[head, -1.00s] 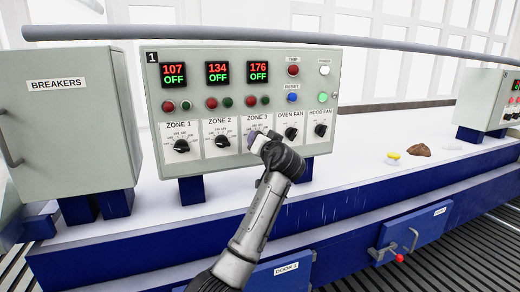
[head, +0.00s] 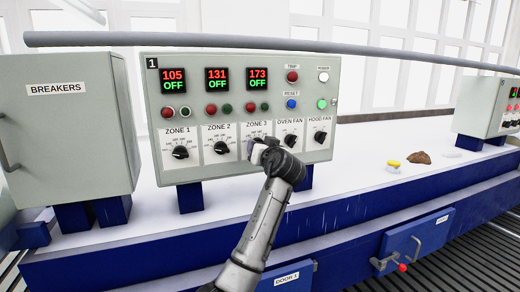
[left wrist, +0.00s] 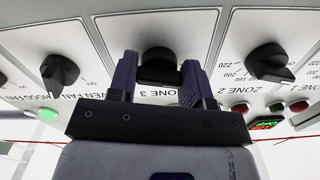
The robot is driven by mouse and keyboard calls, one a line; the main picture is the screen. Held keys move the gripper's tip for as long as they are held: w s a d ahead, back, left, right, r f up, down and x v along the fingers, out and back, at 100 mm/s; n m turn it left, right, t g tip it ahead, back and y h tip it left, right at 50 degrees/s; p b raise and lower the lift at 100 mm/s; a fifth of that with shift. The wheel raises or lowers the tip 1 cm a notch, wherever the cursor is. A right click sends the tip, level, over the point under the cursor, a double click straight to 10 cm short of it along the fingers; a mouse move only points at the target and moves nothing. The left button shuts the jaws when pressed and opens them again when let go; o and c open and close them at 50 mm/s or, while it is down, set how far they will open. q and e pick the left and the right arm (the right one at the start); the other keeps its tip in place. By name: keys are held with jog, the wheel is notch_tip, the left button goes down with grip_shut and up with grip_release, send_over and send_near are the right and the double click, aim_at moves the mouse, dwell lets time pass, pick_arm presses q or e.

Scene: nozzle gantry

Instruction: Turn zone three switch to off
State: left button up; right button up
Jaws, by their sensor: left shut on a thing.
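The zone three switch is a black rotary knob (left wrist: 158,66) on the grey control panel (head: 150,110). In the left wrist view it sits between the two purple fingers of my left gripper (head: 257,150), which is shut on it. In the head view the gripper and wrist cover the knob, so where its pointer stands cannot be told. The zone 3 display (head: 258,80) reads 173 in red with OFF in green below. My right gripper is not in view.
Zone 1 (head: 180,152) and zone 2 (head: 221,147) knobs are to the left. The oven fan (head: 291,140) and hood fan (head: 320,137) knobs are close on the right. A breakers cabinet (head: 60,140) stands left. A grey rail (head: 250,40) runs above the panel.

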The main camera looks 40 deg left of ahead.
pick_arm(q)
jog(key=o, duration=0.9)
jog(key=b+v, duration=0.3)
jog(key=v, duration=1.1)
